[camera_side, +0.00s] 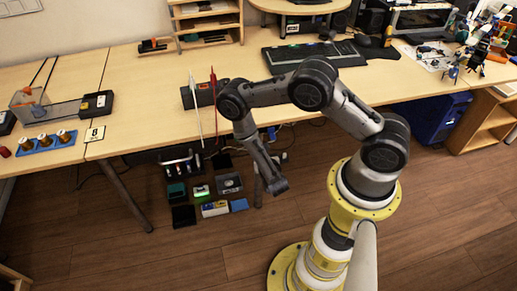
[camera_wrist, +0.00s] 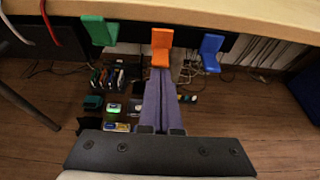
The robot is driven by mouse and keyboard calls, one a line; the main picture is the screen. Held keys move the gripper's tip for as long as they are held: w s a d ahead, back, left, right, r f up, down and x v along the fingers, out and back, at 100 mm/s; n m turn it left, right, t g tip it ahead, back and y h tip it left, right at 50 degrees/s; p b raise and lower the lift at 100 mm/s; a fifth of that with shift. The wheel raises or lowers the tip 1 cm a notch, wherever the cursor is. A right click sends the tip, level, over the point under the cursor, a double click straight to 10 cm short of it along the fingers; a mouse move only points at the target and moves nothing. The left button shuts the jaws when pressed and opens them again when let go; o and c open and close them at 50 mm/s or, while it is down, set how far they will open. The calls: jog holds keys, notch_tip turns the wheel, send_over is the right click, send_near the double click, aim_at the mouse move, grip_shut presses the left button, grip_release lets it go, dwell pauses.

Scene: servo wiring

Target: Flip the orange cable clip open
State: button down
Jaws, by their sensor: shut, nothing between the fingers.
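The orange cable clip (camera_wrist: 161,47) hangs at the front edge of the tabletop in the wrist view. Its broad face hangs down, with a small lip at the lower end. My gripper (camera_wrist: 161,72) is shut and empty, its long fingers pointing at the lower end of the orange clip. The fingertips overlap that lip in the picture; I cannot tell if they touch. In the side view my gripper (camera_side: 271,184) is low in front of the table, and I cannot make out the orange clip there.
A green clip (camera_wrist: 99,30) hangs left of the orange one and a blue clip (camera_wrist: 210,52) hangs right. The table edge (camera_wrist: 250,13) runs above. Cables dangle behind, and several boxes lie on the floor below. A table leg (camera_wrist: 25,105) stands at the left.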

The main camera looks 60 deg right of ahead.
jog(key=shift+s+a+r, duration=0.2)
jog(key=shift+r, duration=0.25)
dwell(0.5)
jog(key=shift+s+a+r, duration=0.1)
jog(key=shift+r, duration=0.65)
jog(key=shift+s+a+r, duration=0.1)
jog(key=shift+r, duration=0.7)
jog(key=shift+r, duration=0.75)
jog(key=s+a+f, duration=0.2)
jog(key=s+a, duration=0.1)
notch_tip(320, 180, up, 10)
jog(key=shift+d+r, duration=0.15)
jog(key=shift+r, duration=0.05)
